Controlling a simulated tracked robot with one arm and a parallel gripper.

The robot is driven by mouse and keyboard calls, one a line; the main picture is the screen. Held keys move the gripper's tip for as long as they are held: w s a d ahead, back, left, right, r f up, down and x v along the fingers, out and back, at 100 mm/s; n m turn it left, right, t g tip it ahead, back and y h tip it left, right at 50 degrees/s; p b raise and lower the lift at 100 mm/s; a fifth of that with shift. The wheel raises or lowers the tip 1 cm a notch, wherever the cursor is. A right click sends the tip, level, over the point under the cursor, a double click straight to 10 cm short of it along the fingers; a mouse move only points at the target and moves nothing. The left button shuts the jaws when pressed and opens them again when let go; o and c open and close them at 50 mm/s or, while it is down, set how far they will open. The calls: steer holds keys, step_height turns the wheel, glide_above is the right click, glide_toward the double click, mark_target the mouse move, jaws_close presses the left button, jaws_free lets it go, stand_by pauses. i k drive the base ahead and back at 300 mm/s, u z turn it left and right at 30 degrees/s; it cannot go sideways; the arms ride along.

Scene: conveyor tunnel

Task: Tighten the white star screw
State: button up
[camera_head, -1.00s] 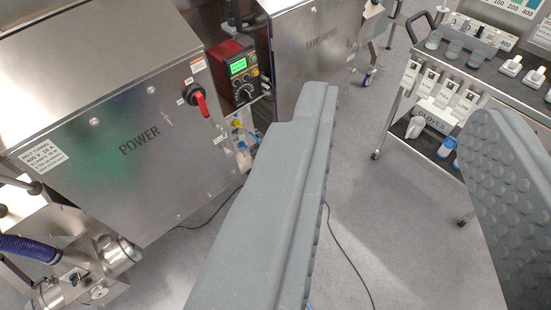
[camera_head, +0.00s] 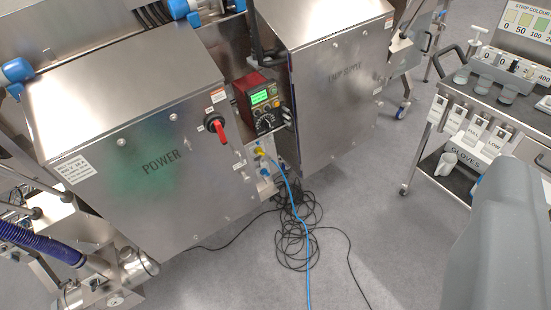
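I cannot make out a white star screw in this view. Small round light fasteners, such as one at the upper left (camera_head: 121,142) and one at the upper right (camera_head: 173,117), sit on the front of the steel POWER cabinet (camera_head: 140,200); their head shapes are too small to tell. One grey finger of my gripper (camera_head: 500,235) shows at the lower right, close to the camera and well apart from the cabinets. The other finger is out of view, so the opening cannot be seen.
A red rotary switch (camera_head: 219,130) sits on the POWER cabinet. A red device with a green display (camera_head: 262,102) stands between it and the second cabinet (camera_head: 335,85). Tangled black cables (camera_head: 298,225) and a blue cable (camera_head: 306,260) cover the floor. A cart (camera_head: 425,185) stands right.

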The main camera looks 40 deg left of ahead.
mark_target(263, 163)
steer(key=u, duration=0.15)
steer(key=i, duration=1.2)
steer(key=u, duration=0.7)
steer(key=i, duration=0.3)
steer(key=u, duration=0.25)
